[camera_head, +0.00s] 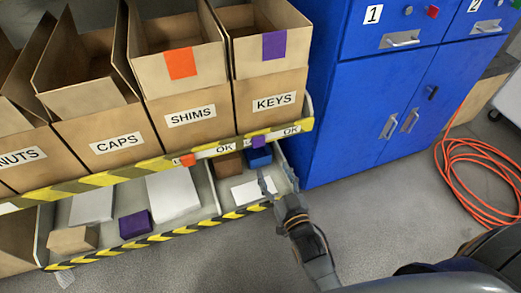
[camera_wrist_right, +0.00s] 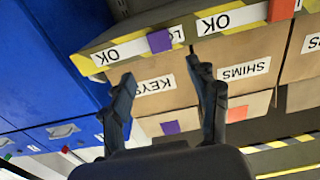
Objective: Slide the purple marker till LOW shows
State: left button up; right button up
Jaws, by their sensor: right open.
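The purple marker (camera_head: 258,141) sits on the yellow-edged label rail (camera_head: 215,150) below the KEYS box (camera_head: 269,103). In the right wrist view, which is upside down, the purple marker (camera_wrist_right: 159,41) covers part of the word beside it; letters like "LO" show at its edge, and OK shows clear on its other side. My right gripper (camera_head: 277,183) is open and empty, below and in front of the rail. In the wrist view its fingers (camera_wrist_right: 160,72) are spread to either side of the marker, apparently short of it. My left gripper is not in view.
An orange marker (camera_head: 187,160) sits on the same rail below the SHIMS box (camera_head: 187,108). A lower shelf holds a purple block (camera_head: 135,224) and other boxes. A blue cabinet (camera_head: 350,120) stands right of the rack. An orange hose (camera_head: 470,185) lies on the floor.

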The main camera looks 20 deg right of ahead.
aim_at(260, 142)
jog(key=w, duration=0.4)
jog(key=w+b, duration=0.1)
jog(key=w, duration=0.4)
jog(key=shift+w+a+f, duration=0.1)
jog(key=shift+w+a, duration=0.1)
jog(key=shift+w, duration=0.55)
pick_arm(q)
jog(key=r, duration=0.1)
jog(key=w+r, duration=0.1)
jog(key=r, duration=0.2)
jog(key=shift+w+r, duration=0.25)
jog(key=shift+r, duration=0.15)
pick_arm(e)
grip_shut()
